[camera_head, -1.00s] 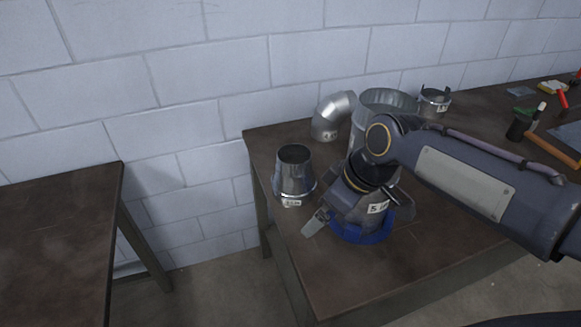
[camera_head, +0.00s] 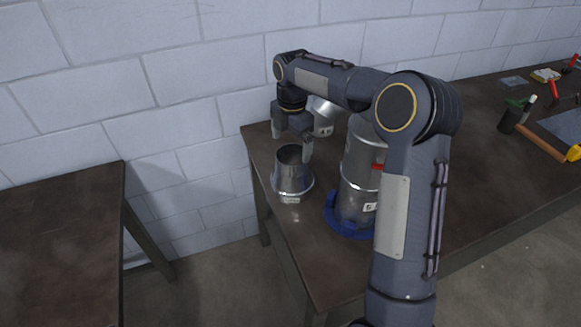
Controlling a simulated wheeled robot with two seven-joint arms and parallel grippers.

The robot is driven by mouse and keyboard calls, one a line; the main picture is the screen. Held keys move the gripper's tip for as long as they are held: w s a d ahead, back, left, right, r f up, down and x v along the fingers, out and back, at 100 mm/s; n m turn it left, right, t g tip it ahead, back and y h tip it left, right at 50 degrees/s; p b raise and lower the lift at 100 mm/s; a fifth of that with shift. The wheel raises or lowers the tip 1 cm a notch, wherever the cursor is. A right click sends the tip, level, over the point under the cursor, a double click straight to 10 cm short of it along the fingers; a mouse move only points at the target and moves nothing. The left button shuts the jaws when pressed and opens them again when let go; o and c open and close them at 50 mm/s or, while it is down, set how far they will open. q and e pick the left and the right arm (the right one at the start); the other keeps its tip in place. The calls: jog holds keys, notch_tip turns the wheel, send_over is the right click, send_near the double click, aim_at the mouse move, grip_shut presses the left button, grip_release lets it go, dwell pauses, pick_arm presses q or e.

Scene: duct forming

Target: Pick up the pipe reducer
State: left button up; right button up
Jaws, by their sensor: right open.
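The pipe reducer (camera_head: 292,177) is a short grey metal piece, narrow at the top and flared at the bottom. It stands upright near the left end of the right-hand workbench, with a white label low on its front. My right gripper (camera_head: 292,146) points down just above and behind the reducer's open top. Its fingers are apart, one at the left and one at the right of the rim, and I see no grip on the reducer. Whether a finger touches the rim I cannot tell. My left gripper is out of view.
A tall metal duct (camera_head: 358,175) in a blue ring base (camera_head: 345,228) stands right of the reducer. A metal elbow (camera_head: 323,117) is behind. Tools, including a hammer (camera_head: 541,143), lie at the right. A gap separates the left table (camera_head: 60,235) from the workbench (camera_head: 330,273).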

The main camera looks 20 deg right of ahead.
aim_at(292, 159)
jog(key=shift+n, duration=0.3)
jog(key=f, duration=0.2)
jog(key=f+p, duration=0.1)
jog(key=f, duration=0.2)
jog(key=w+d+f+p, duration=0.1)
jog(key=f, duration=0.2)
jog(key=shift+f, duration=0.15)
jog(key=shift+w, duration=0.1)
jog(key=c, duration=1.2)
jog(key=shift+o, duration=0.2)
